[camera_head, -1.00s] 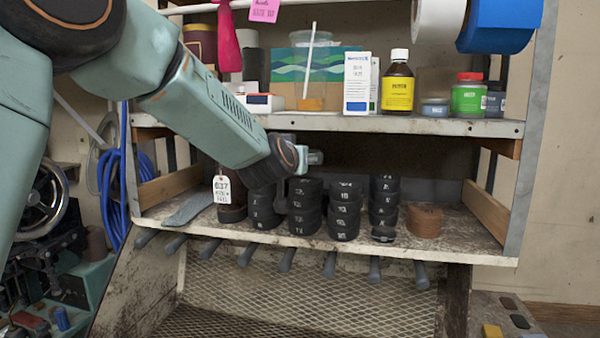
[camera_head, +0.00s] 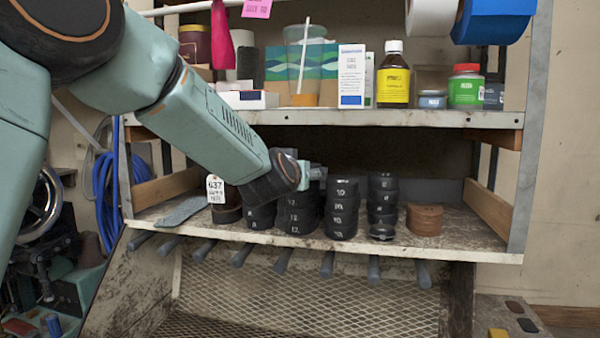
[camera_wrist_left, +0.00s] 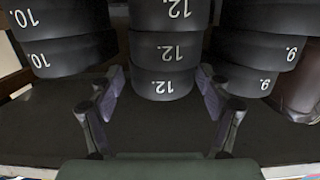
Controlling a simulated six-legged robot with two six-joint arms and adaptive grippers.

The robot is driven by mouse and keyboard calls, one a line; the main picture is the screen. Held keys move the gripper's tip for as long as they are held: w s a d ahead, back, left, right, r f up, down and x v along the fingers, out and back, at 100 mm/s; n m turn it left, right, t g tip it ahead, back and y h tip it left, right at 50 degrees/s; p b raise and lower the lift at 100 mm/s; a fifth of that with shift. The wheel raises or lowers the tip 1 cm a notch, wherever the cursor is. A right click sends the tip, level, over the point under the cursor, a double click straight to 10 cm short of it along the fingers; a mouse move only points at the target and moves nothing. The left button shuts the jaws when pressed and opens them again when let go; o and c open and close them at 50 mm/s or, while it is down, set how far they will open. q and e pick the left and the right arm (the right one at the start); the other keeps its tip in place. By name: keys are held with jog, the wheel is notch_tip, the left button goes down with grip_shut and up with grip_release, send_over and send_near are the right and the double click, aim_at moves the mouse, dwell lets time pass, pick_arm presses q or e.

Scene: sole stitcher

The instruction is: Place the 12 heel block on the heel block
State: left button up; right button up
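Black round blocks marked 12 (camera_head: 305,215) stand in a stack on the lower shelf; the wrist view shows several of them (camera_wrist_left: 165,52). My left gripper (camera_head: 316,173) is at the top of this stack in the head view. In the wrist view its two fingers (camera_wrist_left: 162,88) are apart, one on each side of the lowest 12 block in the picture (camera_wrist_left: 165,85). I cannot tell whether they touch it. Other black stacks are marked 10 (camera_head: 342,210) and 9 (camera_wrist_left: 262,82). My right gripper is not in view.
A brown round stack (camera_head: 424,219) stands right of the black stacks. A tagged dark jar (camera_head: 226,205) stands left. The upper shelf (camera_head: 400,118) with bottles and boxes is overhead. Tool handles (camera_head: 327,264) hang under the lower shelf's front edge.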

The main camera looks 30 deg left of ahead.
pick_arm(q)
jog(key=shift+s+a, duration=0.2)
jog(key=shift+a, duration=0.15)
jog(key=shift+s+r, duration=0.1)
jog(key=shift+r, duration=0.2)
jog(key=shift+s+d, duration=0.1)
jog(key=shift+s, duration=0.2)
jog(key=p+v, duration=0.5)
jog(key=v, duration=0.6)
jog(key=shift+s, duration=0.15)
jog(key=shift+d+f, duration=0.1)
jog(key=shift+w, duration=0.25)
